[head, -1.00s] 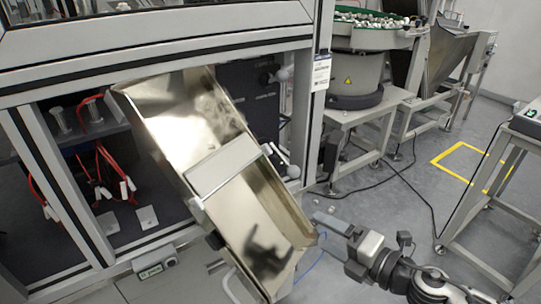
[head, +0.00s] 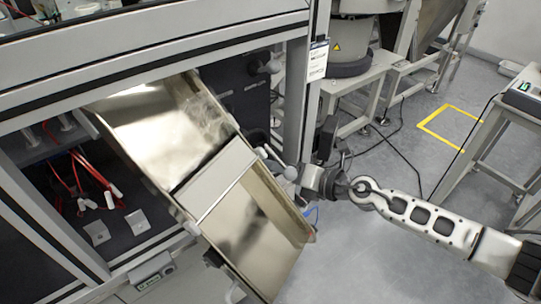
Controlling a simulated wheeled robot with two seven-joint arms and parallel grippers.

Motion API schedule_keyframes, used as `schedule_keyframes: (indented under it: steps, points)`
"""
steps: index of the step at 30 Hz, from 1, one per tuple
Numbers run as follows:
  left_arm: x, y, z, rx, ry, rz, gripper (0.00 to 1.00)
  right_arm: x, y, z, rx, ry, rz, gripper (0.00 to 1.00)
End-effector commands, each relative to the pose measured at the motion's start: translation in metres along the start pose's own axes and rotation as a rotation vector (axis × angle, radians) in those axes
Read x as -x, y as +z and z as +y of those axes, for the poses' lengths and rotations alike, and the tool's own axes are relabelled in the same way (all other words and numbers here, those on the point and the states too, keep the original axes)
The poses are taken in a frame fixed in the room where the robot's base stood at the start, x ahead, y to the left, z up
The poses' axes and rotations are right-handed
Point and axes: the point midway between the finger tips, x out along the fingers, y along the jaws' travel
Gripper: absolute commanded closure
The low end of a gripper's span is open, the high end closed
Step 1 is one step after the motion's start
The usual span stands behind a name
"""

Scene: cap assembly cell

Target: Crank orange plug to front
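No orange plug can be made out in the head view. A shiny metal chute (head: 250,235) with raised side walls slants down from the cabinet opening toward the lower right. A grey crossbar plate (head: 215,178) spans its middle. My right arm comes in from the right, and my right gripper (head: 298,178) is at the chute's right side wall, close to small pale round fittings there. Its fingers are too small and partly hidden, so I cannot tell whether they are open or touch anything. My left gripper is not in view.
The cabinet frame post (head: 298,95) stands just behind my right gripper. Red cables (head: 90,175) hang inside the cabinet at left. A feeder stand (head: 350,85) is at the back, and a grey table frame (head: 500,130) at right.

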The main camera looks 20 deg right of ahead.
Motion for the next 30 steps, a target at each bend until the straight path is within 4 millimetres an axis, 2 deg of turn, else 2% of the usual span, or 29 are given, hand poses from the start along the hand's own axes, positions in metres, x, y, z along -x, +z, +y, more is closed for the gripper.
schedule_keyframes:
  steps: [3, 7, 12, 19, 20, 24, 30]
  points:
    - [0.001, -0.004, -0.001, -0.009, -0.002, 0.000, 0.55, -0.021, 0.005, 0.005, -0.002, 0.002, -0.001, 0.18]
    - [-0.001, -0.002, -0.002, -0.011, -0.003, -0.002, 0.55, -0.035, 0.005, 0.006, -0.001, 0.001, 0.000, 0.18]
    - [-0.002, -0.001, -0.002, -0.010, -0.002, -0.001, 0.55, -0.042, 0.005, 0.006, 0.000, 0.000, 0.000, 0.18]
    - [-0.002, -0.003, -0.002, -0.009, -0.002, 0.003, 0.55, -0.042, 0.005, 0.006, -0.001, 0.000, 0.000, 0.18]
    - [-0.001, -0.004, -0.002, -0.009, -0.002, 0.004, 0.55, -0.042, 0.005, 0.006, -0.001, 0.000, 0.000, 0.24]
    - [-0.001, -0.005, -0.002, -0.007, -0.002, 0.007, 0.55, -0.042, 0.005, 0.006, -0.001, 0.000, 0.000, 0.63]
    - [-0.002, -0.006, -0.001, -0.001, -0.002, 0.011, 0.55, -0.042, 0.004, 0.005, -0.005, 0.002, 0.000, 0.63]
